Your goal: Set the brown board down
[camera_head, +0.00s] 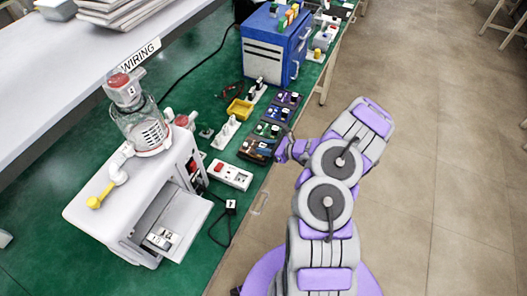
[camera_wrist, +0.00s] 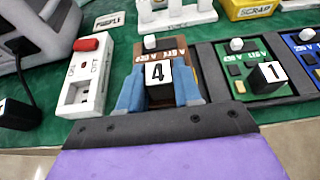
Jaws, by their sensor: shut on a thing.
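The brown board (camera_wrist: 178,48) shows in the wrist view, with a white knob at its far end and a black block with a white "4" face on it. My gripper (camera_wrist: 158,85) is shut on the "4" block of the board, one blue finger on each side. In the head view the brown board (camera_head: 256,149) is at the near end of a row of boards by the green table's right edge, with my gripper (camera_head: 280,151) at its right side. I cannot tell whether its underside touches the table. Its near part is hidden by my gripper.
A green board (camera_wrist: 262,58) with a "1" block sits close on the right, then a blue board (camera_wrist: 303,50). A white switch box (camera_wrist: 88,80) with a red button is on the left. A white pump machine (camera_head: 150,190) stands farther left on the green table (camera_head: 105,265).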

